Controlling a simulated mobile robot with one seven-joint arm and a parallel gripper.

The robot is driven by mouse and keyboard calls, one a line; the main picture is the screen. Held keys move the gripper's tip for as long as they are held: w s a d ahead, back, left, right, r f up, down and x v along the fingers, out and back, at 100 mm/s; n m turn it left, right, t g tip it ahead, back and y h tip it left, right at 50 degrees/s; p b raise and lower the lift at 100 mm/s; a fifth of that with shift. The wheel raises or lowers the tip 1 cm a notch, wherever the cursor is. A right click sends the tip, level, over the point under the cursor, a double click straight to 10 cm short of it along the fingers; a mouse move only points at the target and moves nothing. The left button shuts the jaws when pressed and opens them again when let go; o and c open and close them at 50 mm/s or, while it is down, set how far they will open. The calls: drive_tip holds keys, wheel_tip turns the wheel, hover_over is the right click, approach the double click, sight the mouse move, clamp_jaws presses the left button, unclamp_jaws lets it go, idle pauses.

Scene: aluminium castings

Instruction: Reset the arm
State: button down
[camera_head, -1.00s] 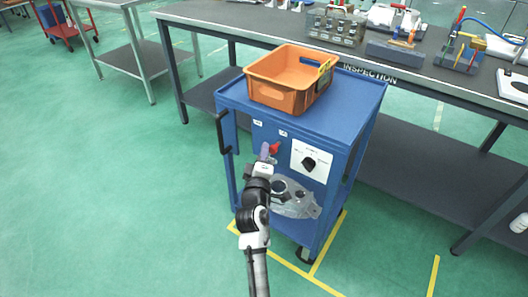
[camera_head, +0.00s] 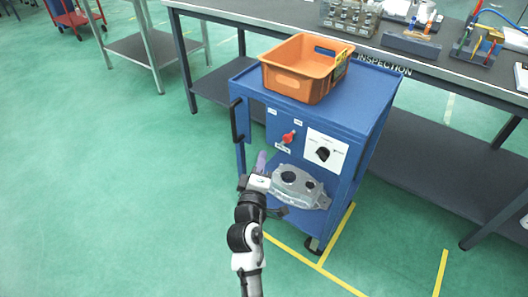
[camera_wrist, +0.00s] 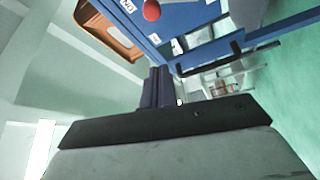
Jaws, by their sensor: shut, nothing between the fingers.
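My gripper (camera_head: 261,162) is in front of the blue cart (camera_head: 347,101), at the height of its front panel and lower opening. In the wrist view my gripper (camera_wrist: 158,86) shows its dark fingers together with nothing between them. In the head view it appears apart from the red knob (camera_head: 288,137), which sits up and right of it. The red knob also shows in the wrist view (camera_wrist: 152,10). A grey metal casting (camera_head: 300,187) rests on the cart's lower shelf, partly behind my arm.
An orange bin (camera_head: 300,80) stands on the cart top. A black rotary switch (camera_head: 323,154) sits on a white plate. Behind is the inspection bench (camera_head: 270,24) with fixtures and tools. Yellow lines mark the floor by the cart. Open green floor (camera_head: 110,200) lies to the left.

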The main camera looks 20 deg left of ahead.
drive_tip(key=shift+s, duration=0.25)
idle(0.3)
